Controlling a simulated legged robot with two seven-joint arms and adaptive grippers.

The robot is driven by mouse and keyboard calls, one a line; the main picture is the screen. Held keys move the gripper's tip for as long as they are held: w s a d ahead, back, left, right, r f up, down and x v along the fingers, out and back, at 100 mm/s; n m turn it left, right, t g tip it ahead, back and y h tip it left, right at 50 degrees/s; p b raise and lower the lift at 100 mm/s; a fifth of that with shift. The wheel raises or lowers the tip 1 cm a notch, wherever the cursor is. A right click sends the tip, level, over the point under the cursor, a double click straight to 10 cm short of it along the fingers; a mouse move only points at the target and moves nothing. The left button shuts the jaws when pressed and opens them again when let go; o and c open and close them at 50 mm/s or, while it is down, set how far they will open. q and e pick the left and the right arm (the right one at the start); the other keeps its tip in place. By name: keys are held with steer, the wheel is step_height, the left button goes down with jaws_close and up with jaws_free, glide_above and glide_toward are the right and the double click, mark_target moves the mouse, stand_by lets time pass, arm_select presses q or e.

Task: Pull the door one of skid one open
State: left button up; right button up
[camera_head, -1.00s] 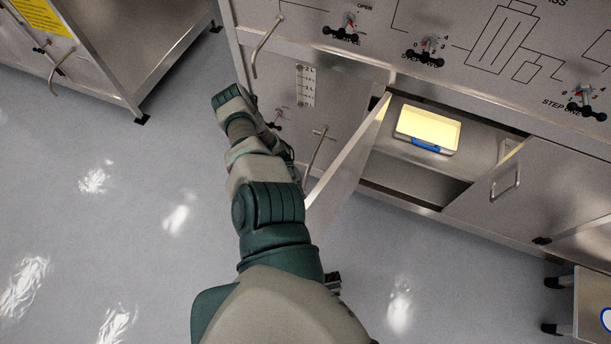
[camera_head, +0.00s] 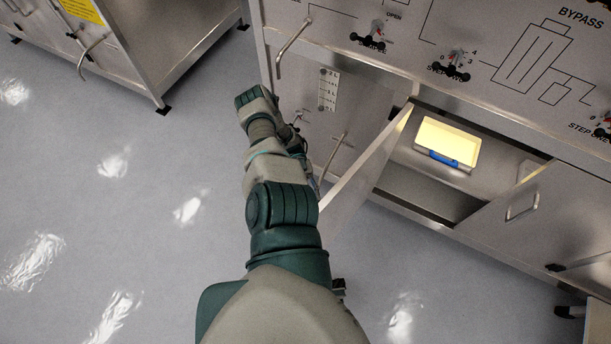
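A metal cabinet door (camera_head: 368,160) stands swung out from the skid's front, seen nearly edge-on. The opening to its right shows the cabinet's inside. A bar handle (camera_head: 334,156) shows just left of the door. One arm of mine, which I take as the left, reaches up from the bottom centre. The dark parts of its gripper (camera_head: 298,146) show beside the wrist, close to the handle. The arm hides most of the gripper, so its fingers and any contact are unclear. My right gripper is not in view.
A lit tray with a blue handle (camera_head: 447,147) lies inside the cabinet. A shut door with its own handle (camera_head: 522,204) is to the right. The valve panel (camera_head: 480,40) is above. Another metal unit (camera_head: 150,50) stands upper left. Grey floor (camera_head: 120,200) is open on the left.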

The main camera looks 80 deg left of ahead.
arm_select(q)
steer(key=a, duration=0.8)
steer(key=shift+s, duration=0.45)
steer(key=shift+d, duration=0.1)
